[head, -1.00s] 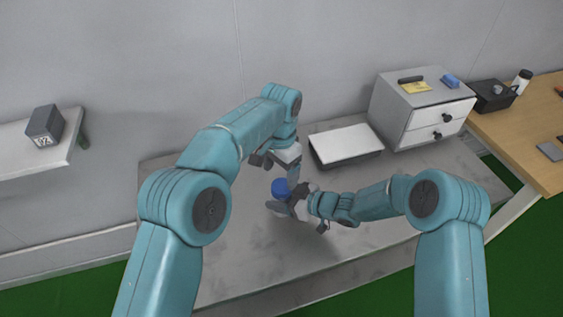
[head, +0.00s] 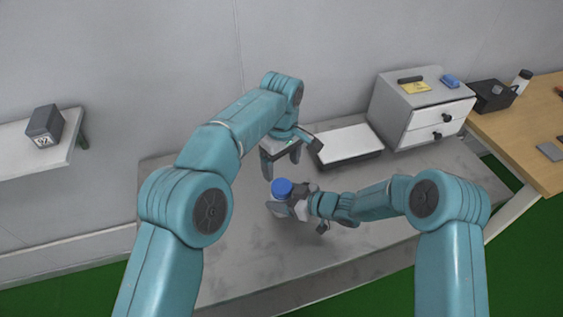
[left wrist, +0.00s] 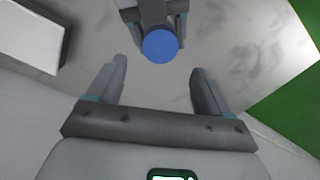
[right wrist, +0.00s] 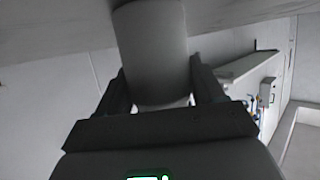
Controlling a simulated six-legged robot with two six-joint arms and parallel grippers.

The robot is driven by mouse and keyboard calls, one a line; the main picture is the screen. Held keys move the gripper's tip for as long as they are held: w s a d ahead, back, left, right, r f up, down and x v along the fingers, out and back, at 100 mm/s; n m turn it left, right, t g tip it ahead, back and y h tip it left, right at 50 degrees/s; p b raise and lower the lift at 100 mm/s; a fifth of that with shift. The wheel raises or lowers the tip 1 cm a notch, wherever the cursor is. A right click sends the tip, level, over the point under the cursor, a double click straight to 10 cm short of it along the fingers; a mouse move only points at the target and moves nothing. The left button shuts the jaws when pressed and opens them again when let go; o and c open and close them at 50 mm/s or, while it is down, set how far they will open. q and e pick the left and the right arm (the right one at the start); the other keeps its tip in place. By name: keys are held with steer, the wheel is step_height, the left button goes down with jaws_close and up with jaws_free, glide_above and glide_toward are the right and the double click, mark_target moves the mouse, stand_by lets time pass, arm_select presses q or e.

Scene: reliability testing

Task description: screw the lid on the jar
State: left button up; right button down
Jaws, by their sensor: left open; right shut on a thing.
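The blue lid (head: 282,187) sits on top of the jar in the head view; I cannot tell how tight it is. It also shows as a blue disc in the left wrist view (left wrist: 160,46). The jar is a plain grey cylinder (right wrist: 152,50) in the right wrist view, between the fingers of my right gripper (right wrist: 160,88), which is shut on its side. My left gripper (head: 282,162) is open and empty, just above the lid and apart from it. In the left wrist view the lid lies beyond the tips of my left fingers (left wrist: 160,68).
The grey table (head: 240,255) is clear around the jar. A flat white-topped box (head: 347,143) lies behind to the right, beside a white drawer unit (head: 410,100). A shelf (head: 25,150) with a small grey block (head: 44,125) is at the far left.

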mark_target(281, 186)
arm_select(q)
step_height(281, 186, down, 8)
steer(key=shift+f, duration=0.1)
stand_by(0.5)
steer(key=c, duration=1.1)
steer(key=shift+o, duration=0.2)
steer(key=m, duration=0.3)
steer(key=o, duration=1.2)
steer(key=shift+c, duration=0.2)
